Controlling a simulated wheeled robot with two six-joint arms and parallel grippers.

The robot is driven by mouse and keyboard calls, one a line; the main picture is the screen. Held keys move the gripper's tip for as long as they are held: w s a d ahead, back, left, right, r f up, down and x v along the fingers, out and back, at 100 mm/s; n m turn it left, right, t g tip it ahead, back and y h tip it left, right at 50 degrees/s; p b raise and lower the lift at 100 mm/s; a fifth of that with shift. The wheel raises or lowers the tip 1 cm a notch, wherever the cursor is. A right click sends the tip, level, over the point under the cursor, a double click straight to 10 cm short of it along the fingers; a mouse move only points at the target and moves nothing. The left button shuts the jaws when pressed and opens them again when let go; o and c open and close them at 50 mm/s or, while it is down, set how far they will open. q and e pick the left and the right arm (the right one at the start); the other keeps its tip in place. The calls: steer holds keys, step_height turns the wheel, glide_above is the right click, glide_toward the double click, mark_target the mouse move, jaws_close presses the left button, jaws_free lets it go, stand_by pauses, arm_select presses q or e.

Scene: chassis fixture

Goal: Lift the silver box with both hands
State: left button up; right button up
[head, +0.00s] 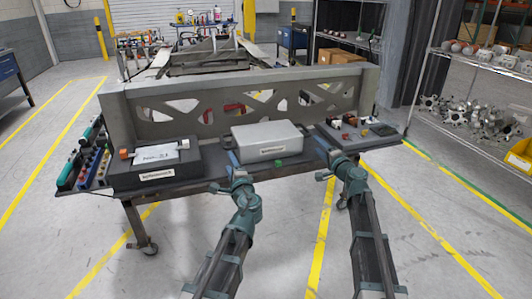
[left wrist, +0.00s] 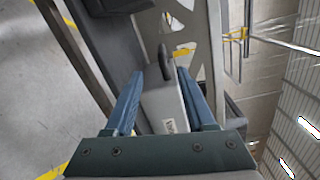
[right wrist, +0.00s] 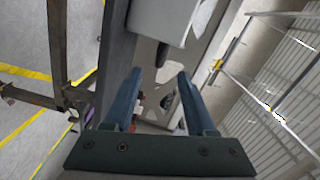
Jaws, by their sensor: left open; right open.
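The silver box (head: 267,140), a light grey case with a white label, sits on the workbench in the middle. My left gripper (head: 233,160) is open at the box's left front side. In the left wrist view, the box (left wrist: 160,105) shows between the spread fingers (left wrist: 160,75), with a dark handle (left wrist: 164,62) beyond; contact cannot be told. My right gripper (head: 323,150) is open just right of the box. In the right wrist view, the box (right wrist: 165,18) and a dark handle (right wrist: 160,54) lie ahead of the fingertips (right wrist: 159,72), with nothing held between them.
A dark case with a white label (head: 156,177) stands left of the box. Small parts lie on a dark tray (head: 350,144) at right. A tall grey panel with cut-outs (head: 180,112) stands behind. Bottles line the bench's left end (head: 85,165).

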mark_target(225, 147)
arm_select(q)
steer(key=shift+w+d+m, duration=0.1)
steer(key=shift+d+m, duration=0.05)
steer(key=shift+m, duration=0.15)
arm_select(e)
steer(key=shift+w+d, duration=0.2)
steer(key=shift+d, duration=0.35)
arm_select(q)
steer(key=shift+w, duration=0.1)
steer(key=x, duration=1.3)
steer(key=shift+w+r, duration=0.1)
steer(key=shift+w, duration=0.25)
arm_select(e)
steer(key=x, duration=1.4)
steer(key=shift+r, duration=0.1)
arm_select(q)
jaws_close()
arm_select(e)
steer(key=shift+s, duration=0.1)
jaws_close()
